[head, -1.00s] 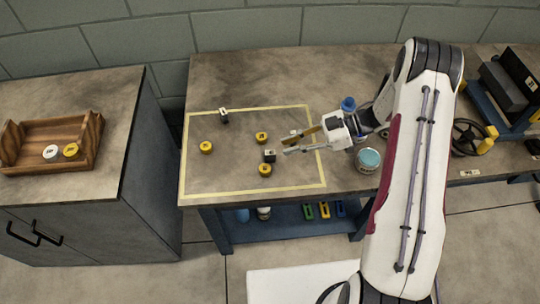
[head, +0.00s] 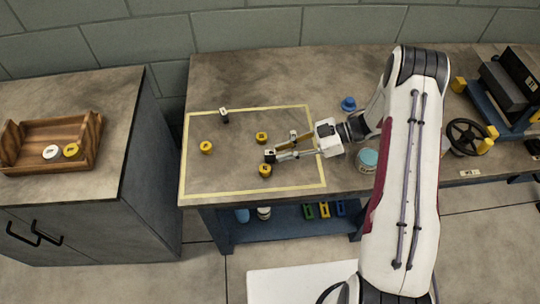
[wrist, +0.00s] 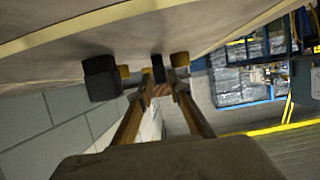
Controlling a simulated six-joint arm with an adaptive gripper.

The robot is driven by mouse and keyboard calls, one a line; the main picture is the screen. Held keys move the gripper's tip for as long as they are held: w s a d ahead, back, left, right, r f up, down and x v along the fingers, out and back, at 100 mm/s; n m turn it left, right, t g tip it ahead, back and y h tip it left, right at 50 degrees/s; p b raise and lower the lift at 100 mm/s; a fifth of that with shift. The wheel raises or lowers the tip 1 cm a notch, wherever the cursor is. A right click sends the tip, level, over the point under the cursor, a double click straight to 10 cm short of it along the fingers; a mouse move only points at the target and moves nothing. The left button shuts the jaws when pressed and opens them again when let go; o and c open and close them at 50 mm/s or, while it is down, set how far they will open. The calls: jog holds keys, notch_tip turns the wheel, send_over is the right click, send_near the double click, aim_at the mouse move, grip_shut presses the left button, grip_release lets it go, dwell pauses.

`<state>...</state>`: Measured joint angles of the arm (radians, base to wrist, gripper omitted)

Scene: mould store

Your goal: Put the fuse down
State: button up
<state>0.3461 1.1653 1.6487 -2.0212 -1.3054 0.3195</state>
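My gripper (head: 284,147) reaches in from the right, low over the yellow-outlined area, with its fingers apart. The wrist view also shows the two fingers (wrist: 157,92) spread, with nothing clearly clamped between them. A small black block with a pale top (head: 270,155), possibly the fuse, stands on the bench at the tip of the nearer finger; I cannot tell whether they touch. A dark block (wrist: 100,78) shows just left of the fingers in the wrist view. Another black block with a pale label (head: 224,115) stands near the outline's far edge.
Three yellow round pieces lie inside the outline: left (head: 206,147), middle (head: 261,137) and near (head: 265,170), the last close to the black block. A teal-topped can (head: 367,160) and blue knob (head: 348,104) stand right. A wooden tray (head: 92,135) is on the left cabinet.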

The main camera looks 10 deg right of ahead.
aim_at(270, 157)
jog(key=shift+x, duration=1.5)
grip_shut()
